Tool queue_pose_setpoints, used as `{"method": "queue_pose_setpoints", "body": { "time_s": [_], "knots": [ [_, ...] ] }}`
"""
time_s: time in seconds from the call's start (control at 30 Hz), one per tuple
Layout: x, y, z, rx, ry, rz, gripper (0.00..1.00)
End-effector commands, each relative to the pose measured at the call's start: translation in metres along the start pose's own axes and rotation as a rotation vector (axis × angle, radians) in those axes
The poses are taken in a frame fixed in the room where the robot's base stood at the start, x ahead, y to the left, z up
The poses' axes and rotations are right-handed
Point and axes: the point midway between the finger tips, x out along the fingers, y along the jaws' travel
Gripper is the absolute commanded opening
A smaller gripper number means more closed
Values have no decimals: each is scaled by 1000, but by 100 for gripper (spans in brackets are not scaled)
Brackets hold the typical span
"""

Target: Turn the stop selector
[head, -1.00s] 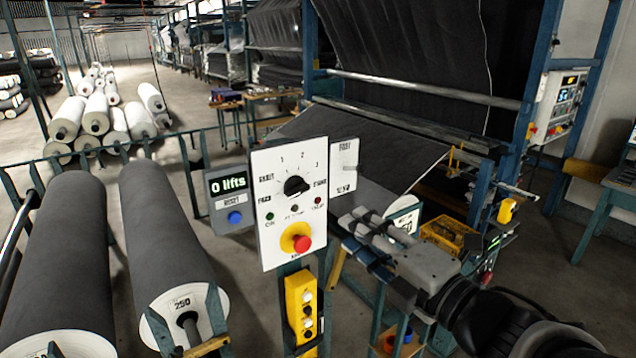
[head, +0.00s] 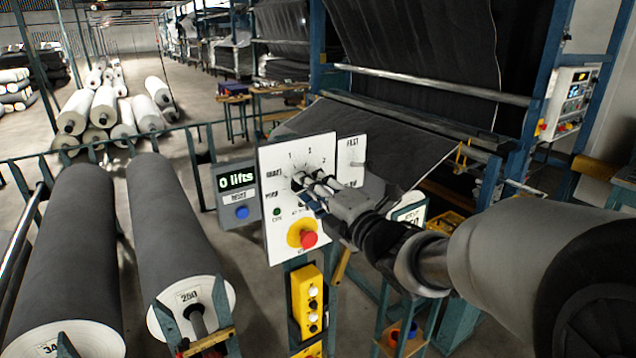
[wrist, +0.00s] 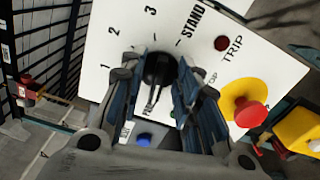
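The stop selector is a round black knob on a white panel (head: 270,235), marked with numbers around it. It is partly behind my gripper in the head view and clear in the wrist view (wrist: 160,68). A long black bar on it runs down the picture in the wrist view. My gripper (head: 312,184) is in front of the panel. In the wrist view its two fingers (wrist: 160,85) are apart, one on each side of the knob. I cannot tell whether either finger touches it.
A red stop button on a yellow disc (head: 304,235) sits below the knob. A grey counter box (head: 238,196) reading "0 lifts" has a blue button. A yellow button box (head: 308,300) hangs below. Large grey rolls (head: 172,232) lie to the left.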

Motion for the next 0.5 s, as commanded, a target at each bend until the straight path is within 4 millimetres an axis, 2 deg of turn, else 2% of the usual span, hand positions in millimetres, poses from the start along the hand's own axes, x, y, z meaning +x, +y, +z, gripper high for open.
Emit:
{"method": "queue_pose_setpoints", "body": {
  "time_s": [0.23, 0.5],
  "knots": [
    [0, 0, 0, 0, 0, 0, 29],
    [0, 0, 0, 0, 0, 0, 11]
  ]
}}
